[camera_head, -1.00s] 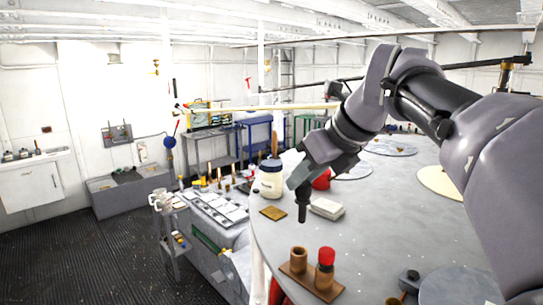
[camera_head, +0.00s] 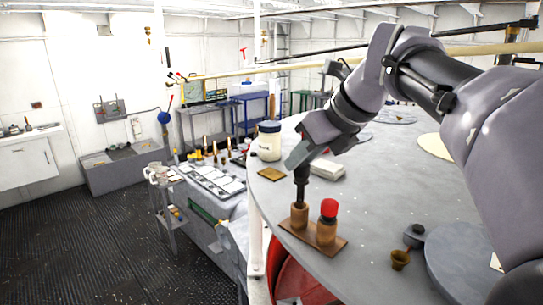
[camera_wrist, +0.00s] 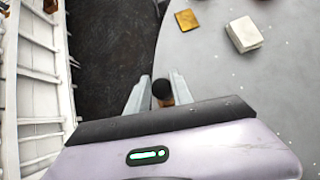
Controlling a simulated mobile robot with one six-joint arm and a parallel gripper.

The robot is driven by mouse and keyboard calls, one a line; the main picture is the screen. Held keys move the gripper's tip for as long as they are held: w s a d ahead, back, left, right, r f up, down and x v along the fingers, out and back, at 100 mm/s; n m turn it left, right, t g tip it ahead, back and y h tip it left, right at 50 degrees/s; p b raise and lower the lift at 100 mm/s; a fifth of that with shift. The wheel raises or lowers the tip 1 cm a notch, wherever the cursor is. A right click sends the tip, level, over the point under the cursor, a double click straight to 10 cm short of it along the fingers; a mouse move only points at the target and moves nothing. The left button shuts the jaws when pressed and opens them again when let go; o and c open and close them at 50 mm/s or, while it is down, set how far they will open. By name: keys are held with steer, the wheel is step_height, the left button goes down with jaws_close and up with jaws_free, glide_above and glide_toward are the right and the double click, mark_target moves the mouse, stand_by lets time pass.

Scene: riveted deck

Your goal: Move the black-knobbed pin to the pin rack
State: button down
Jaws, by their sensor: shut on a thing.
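My gripper (camera_head: 302,158) is shut on the black-knobbed pin (camera_head: 301,188) and holds it upright. The pin rack (camera_head: 338,250) is a brown wooden base with two round wooden sockets, near the table's front left edge. The pin's lower end meets the mouth of the left socket (camera_head: 299,216); how deep it sits inside I cannot tell. A red-knobbed pin (camera_head: 329,208) stands in the right socket. In the wrist view, the black knob (camera_wrist: 162,88) shows between my two fingers (camera_wrist: 161,97), with some brown wood just below it.
A white jar with a dark lid (camera_head: 269,145), a tan square plate (camera_head: 271,174) and a pale block (camera_head: 327,169) stand behind the rack. A small brass cup (camera_head: 400,260) and a dark grey fitting (camera_head: 414,236) lie to its right.

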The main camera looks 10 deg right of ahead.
mark_target(302, 180)
steer(key=shift+f+b, duration=2.1)
steer(key=shift+f, duration=0.55)
stand_by(0.7)
steer(key=c, duration=1.1)
jaws_free()
steer(key=shift+o, duration=0.2)
